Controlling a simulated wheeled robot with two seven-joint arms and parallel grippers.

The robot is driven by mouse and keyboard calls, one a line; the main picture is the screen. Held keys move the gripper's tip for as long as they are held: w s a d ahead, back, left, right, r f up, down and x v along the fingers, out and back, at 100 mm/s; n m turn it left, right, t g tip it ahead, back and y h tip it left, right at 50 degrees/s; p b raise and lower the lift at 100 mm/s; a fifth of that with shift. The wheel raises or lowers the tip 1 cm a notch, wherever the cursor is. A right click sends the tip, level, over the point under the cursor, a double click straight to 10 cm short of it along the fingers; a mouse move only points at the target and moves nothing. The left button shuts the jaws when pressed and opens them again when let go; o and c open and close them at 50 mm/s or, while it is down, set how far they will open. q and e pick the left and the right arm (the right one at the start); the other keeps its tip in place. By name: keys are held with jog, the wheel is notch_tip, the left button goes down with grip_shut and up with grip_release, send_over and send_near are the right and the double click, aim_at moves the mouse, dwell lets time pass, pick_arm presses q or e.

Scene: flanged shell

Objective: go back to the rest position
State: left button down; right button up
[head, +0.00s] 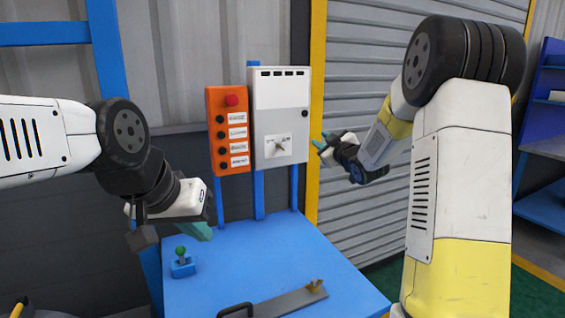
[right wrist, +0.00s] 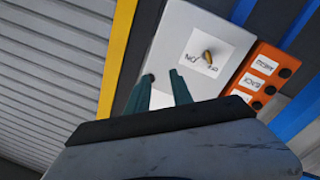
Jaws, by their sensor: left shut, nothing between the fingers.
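My left gripper (head: 197,231) hangs above the left part of the blue table, with its green fingers together and nothing seen between them. My right gripper (head: 319,143) is raised just to the right of the grey control box (head: 281,97). In the right wrist view its two green fingers (right wrist: 163,88) stand apart with an empty gap between them. Behind them, that view shows the box with its rotary switch (right wrist: 208,57) on a white label. The fingers appear clear of the switch.
An orange button panel (head: 228,130) with a red button hangs left of the box. On the blue table (head: 245,262) are a small green-knobbed joystick (head: 182,264) and a grey bar (head: 285,303) with a black handle. A shutter (head: 365,75) stands behind my right arm.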

jog(key=s+d+m+g+h, duration=0.2)
jog(key=s+m+g, duration=0.15)
jog(key=s, duration=0.95)
jog(key=s+d+m+g+h, duration=0.25)
jog(key=s+m, duration=0.25)
jog(key=s, duration=0.7)
jog(key=s+a+f+g, duration=0.1)
jog(key=s+f+g, duration=0.1)
jog(key=s, duration=0.6)
jog(key=s+a+f+m+g, duration=0.1)
jog(key=s+a+f+g, duration=0.1)
jog(key=s, duration=0.7)
jog(key=shift+a+f+g+y, duration=0.15)
jog(key=shift+a+g+y, duration=0.1)
jog(key=shift+g+y, duration=0.2)
jog(key=shift+m, duration=0.25)
